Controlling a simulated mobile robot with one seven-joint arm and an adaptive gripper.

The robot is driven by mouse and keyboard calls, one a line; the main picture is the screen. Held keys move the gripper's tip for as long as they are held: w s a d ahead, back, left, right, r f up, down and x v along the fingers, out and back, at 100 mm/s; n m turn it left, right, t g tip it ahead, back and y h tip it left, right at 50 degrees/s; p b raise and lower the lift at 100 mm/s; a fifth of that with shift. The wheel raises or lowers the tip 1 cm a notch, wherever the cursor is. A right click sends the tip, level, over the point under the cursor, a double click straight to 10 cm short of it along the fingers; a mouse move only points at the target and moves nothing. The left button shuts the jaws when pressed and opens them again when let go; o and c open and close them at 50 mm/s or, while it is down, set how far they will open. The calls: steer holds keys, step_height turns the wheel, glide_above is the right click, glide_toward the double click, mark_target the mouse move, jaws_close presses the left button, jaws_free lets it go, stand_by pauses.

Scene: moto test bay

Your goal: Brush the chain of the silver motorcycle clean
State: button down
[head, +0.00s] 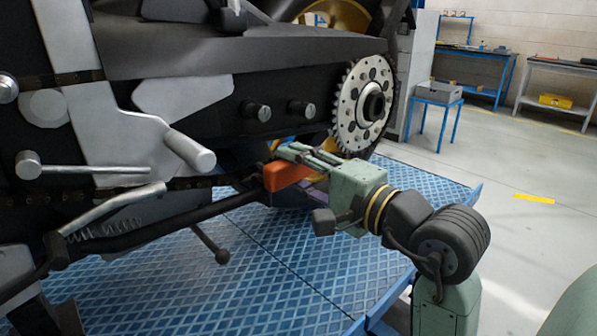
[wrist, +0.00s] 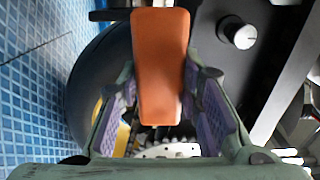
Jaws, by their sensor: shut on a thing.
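The motorcycle (head: 180,50) is dark with silver parts, seen from its side in the head view. Its chain (head: 205,182) shows as a dark lower run going right until it passes behind the brush. The toothed rear sprocket (head: 362,107) is up and to the right; part of it shows low in the wrist view (wrist: 168,150). My gripper (head: 291,163) is shut on an orange brush (head: 284,176), which sticks out between the purple-padded fingers in the wrist view (wrist: 160,65). The brush's left end is near the chain's lower run; I cannot tell whether they touch. Its bristles are hidden.
The motorcycle stands over a blue ribbed platform (head: 330,265). A dark bar (head: 150,226) and a short lever (head: 210,243) lie low, left of my gripper. Two bolts (head: 301,109) stick out above it. Open floor (head: 490,200) lies right, with a blue stool (head: 436,94) and workbenches (head: 560,68) behind.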

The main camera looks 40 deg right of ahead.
steer(key=shift+w+a+b, duration=0.1)
steer(key=shift+w+b, duration=0.25)
steer(key=shift+w, duration=0.7)
stand_by(0.5)
steer(key=shift+s+a+b, duration=0.2)
steer(key=shift+a+b, duration=0.3)
steer(key=shift+a, duration=0.55)
steer(key=shift+w+d+b, duration=0.2)
steer(key=shift+d+b, duration=0.25)
steer(key=shift+d, duration=0.6)
steer(key=shift+a, duration=0.1)
steer(key=shift+s+a+b, duration=0.1)
steer(key=shift+a+b, duration=0.35)
steer(key=shift+a, duration=0.5)
steer(key=shift+d, duration=0.1)
